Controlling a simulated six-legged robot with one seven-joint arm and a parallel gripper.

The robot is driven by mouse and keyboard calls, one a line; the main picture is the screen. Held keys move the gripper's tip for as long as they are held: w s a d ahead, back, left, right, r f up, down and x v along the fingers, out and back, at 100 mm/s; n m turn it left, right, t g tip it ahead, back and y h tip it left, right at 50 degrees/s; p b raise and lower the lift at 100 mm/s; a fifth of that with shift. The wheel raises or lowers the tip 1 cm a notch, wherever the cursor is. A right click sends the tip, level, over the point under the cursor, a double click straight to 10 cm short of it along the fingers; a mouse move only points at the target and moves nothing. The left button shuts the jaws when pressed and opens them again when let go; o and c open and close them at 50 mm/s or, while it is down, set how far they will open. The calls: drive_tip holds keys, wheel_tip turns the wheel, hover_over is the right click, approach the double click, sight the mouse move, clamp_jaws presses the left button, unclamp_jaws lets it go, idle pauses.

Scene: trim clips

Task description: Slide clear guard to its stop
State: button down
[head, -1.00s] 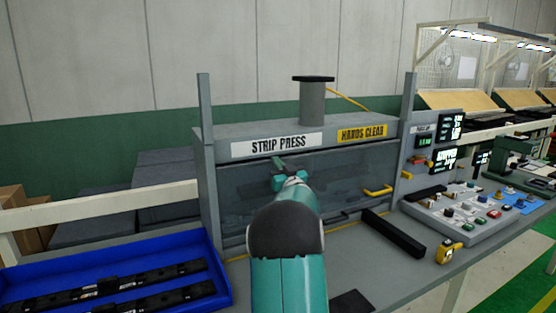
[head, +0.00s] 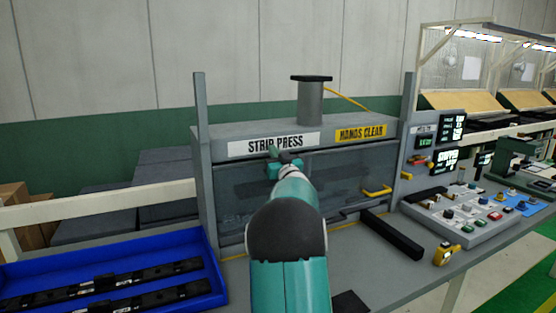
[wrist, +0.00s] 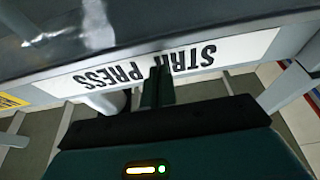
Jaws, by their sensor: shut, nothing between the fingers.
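The clear guard (head: 340,170) is a see-through panel across the front of the grey strip press (head: 380,127), below its label beam. A yellow handle (head: 376,192) sits on the guard's right side. My gripper (head: 273,152) is in front of the press at the lower edge of the STRIP PRESS label (head: 250,147), left of the handle. In the wrist view my gripper (wrist: 158,82) is shut and empty, its fingers overlapping the upside-down label. Whether it touches the press cannot be told. My arm hides part of the guard's lower middle.
A blue tray (head: 219,275) with black strips lies at the left. A black bar (head: 392,235), a yellow tape measure (head: 446,253) and a control panel (head: 455,225) with buttons are at the right. Grey posts flank the press.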

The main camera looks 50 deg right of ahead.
drive_tip(key=v, duration=1)
drive_tip(key=shift+r, duration=0.15)
drive_tip(key=w+a+f+g+y, duration=0.1)
drive_tip(key=a+g+y, duration=0.15)
drive_tip(key=a, duration=1.05)
drive_tip(key=w+a+g+y, duration=0.15)
drive_tip(key=a+g, duration=0.25)
drive_tip(key=a, duration=0.9)
drive_tip(key=s+a+f+n+g+y, duration=0.1)
drive_tip(key=s+a+f+g+y, duration=0.1)
drive_tip(key=s+a+f, duration=0.2)
drive_tip(key=s+a+f+n+g+y, duration=0.2)
drive_tip(key=s+a+f+g, duration=0.1)
drive_tip(key=s+a, duration=0.6)
drive_tip(key=s+a+f+n+g+y, duration=0.2)
drive_tip(key=s+a+f, duration=0.2)
drive_tip(key=a, duration=0.9)
drive_tip(key=s, duration=0.2)
drive_tip(key=shift+s+f, duration=0.3)
drive_tip(key=shift+s, duration=0.05)
drive_tip(key=shift+g, duration=0.25)
